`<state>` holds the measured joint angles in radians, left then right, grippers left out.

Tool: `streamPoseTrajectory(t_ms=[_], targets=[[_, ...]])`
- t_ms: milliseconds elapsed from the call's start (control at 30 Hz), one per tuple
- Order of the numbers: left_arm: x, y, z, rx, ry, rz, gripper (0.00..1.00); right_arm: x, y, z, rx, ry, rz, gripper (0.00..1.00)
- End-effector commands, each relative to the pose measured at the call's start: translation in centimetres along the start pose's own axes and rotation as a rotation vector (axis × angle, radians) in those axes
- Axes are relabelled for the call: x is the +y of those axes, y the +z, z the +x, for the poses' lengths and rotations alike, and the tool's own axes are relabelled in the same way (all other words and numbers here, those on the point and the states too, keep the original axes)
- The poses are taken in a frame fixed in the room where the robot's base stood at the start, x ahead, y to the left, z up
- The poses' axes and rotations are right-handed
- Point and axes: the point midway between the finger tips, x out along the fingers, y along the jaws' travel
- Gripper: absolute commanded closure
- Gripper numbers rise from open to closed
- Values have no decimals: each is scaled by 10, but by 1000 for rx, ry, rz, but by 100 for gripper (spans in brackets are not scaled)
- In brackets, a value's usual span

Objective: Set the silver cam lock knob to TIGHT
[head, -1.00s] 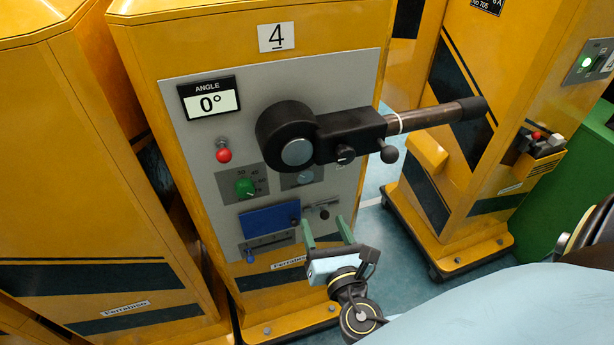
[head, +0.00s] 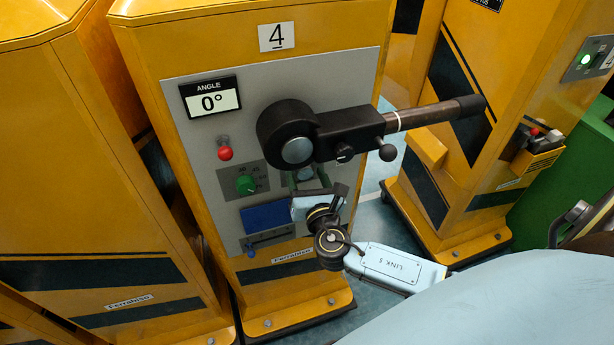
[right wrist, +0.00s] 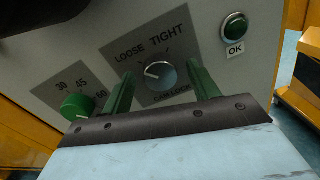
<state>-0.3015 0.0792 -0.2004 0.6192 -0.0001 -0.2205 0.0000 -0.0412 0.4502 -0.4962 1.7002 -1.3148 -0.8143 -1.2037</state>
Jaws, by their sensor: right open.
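The silver cam lock knob (right wrist: 161,75) sits on a dark plate marked LOOSE, TIGHT and CAM-LOCK in the right wrist view. Its white pointer line lies towards the left, on the LOOSE side. My right gripper (right wrist: 162,92) is open, with one green finger on each side of the knob in that picture. I cannot tell whether either finger touches it. In the head view my right gripper (head: 304,180) is at the panel below the black lever arm and largely hides the knob. My left gripper is not in view.
The black lever arm (head: 350,135) sticks out right above my gripper. A green knob (right wrist: 76,106) is left of the fingers, and a green OK button (right wrist: 235,27) is at upper right. The angle display (head: 210,99) reads 0°. A blue block (head: 266,216) is below.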

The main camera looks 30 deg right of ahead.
Motion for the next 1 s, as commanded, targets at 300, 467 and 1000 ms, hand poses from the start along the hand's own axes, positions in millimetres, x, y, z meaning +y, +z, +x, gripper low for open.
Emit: streamPoseTrajectory(t_ms=[300,467,1000], targets=[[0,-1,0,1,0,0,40,0,0,0,0,0,1,54],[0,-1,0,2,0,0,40,0,0,0,0,0,1,75],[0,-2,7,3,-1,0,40,0,0,0,6,-3,122,84]])
